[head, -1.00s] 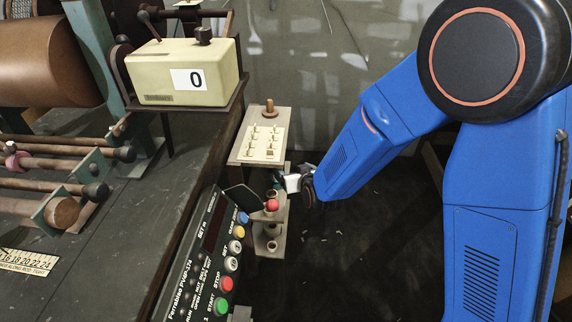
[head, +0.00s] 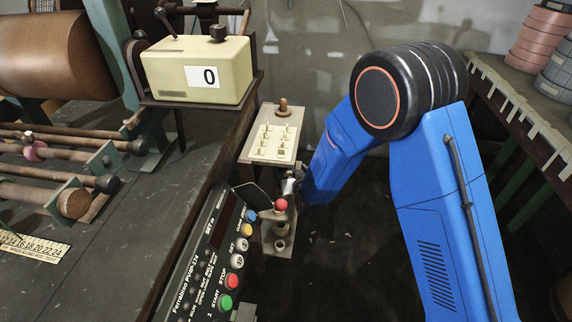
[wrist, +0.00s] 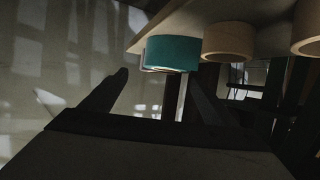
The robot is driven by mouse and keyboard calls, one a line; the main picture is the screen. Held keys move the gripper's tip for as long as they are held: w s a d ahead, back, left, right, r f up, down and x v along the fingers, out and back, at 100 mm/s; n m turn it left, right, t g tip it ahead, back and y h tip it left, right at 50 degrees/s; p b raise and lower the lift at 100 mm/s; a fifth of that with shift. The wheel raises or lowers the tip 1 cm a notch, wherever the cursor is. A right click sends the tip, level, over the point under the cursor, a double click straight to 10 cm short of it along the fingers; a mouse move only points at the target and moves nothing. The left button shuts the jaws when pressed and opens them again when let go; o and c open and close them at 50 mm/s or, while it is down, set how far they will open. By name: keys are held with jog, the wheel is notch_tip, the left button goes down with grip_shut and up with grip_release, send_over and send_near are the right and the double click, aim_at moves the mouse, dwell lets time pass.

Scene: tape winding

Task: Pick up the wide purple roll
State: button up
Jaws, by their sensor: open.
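I cannot make out a wide purple roll in either view. My gripper (head: 290,184) is beside the narrow stand in the head view, partly hidden by its own arm and the stand's parts. In the wrist view my gripper (wrist: 155,95) shows dark, spread fingers with nothing seen between them. A teal roll (wrist: 172,52) is just beyond the fingers in the wrist view, against a pale board (wrist: 190,15). A beige ring-shaped core (wrist: 228,42) is to its right, and another is cut off at the picture's right edge.
The stand's top panel (head: 272,140) has small pegs. A control box (head: 215,255) with coloured buttons is in front. A counter reading 0 (head: 200,70) sits above the machine bench. A table at right (head: 515,105) bears stacks of pinkish rolls (head: 545,35) and grey rolls. Dark floor is open between.

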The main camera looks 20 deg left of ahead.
jog(key=shift+x, duration=4.1)
jog(key=shift+w+d, duration=0.1)
jog(key=c, duration=1.2)
